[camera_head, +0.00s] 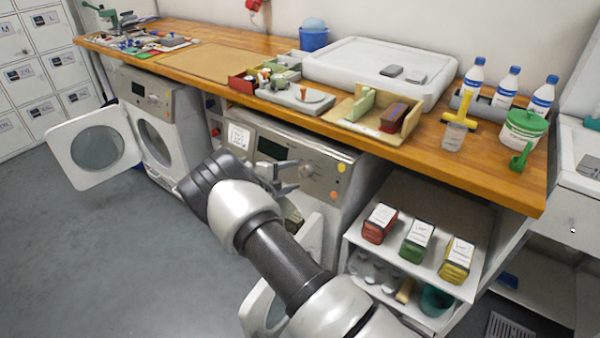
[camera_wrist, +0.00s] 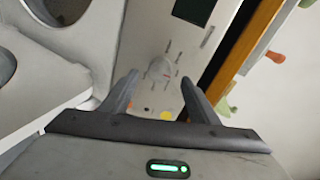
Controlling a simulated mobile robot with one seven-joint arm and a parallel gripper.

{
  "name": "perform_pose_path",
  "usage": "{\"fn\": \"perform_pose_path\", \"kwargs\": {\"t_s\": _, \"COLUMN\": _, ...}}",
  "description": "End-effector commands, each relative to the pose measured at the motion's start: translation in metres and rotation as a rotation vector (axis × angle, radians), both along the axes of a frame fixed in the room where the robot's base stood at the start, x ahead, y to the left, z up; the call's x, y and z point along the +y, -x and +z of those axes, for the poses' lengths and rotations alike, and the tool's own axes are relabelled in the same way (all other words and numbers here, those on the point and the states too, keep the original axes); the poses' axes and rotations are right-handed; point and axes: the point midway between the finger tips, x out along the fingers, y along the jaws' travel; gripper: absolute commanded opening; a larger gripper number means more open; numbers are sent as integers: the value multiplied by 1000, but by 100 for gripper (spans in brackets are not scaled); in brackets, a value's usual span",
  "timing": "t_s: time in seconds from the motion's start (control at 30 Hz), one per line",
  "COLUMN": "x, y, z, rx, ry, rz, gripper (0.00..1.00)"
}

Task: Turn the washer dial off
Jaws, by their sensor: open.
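The near washer has a silver control panel (camera_head: 322,187) under the wooden counter, with a dark display and coloured buttons. Its round dial (camera_wrist: 160,71) shows in the wrist view, pale with a small reddish mark and printed marks around it. My gripper (camera_head: 291,176) is open in front of this panel. In the wrist view the fingers (camera_wrist: 160,78) stand on either side of the dial, with clear space between them. I cannot tell whether they touch it. In the head view the fingers partly cover the dial area. The dial's exact setting is too small to read.
A second machine (camera_head: 182,108) stands at the left with its round door (camera_head: 97,148) open. The wooden counter (camera_head: 480,165) overhangs the panel and carries trays, bottles and tools. A white shelf (camera_head: 415,203) with boxes stands right of the near washer. Floor at left is clear.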

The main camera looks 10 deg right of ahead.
Motion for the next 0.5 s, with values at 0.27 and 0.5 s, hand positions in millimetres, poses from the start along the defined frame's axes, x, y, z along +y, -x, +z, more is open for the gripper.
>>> {"fn": "perform_pose_path", "kwargs": {"t_s": 0.27, "x": 52, "y": 43, "z": 26, "rx": 0, "ry": -1, "rz": 3, "gripper": 55}}
{"fn": "perform_pose_path", "kwargs": {"t_s": 0.5, "x": 81, "y": 68, "z": 39, "rx": 1, "ry": 0, "rz": 1, "gripper": 55}}
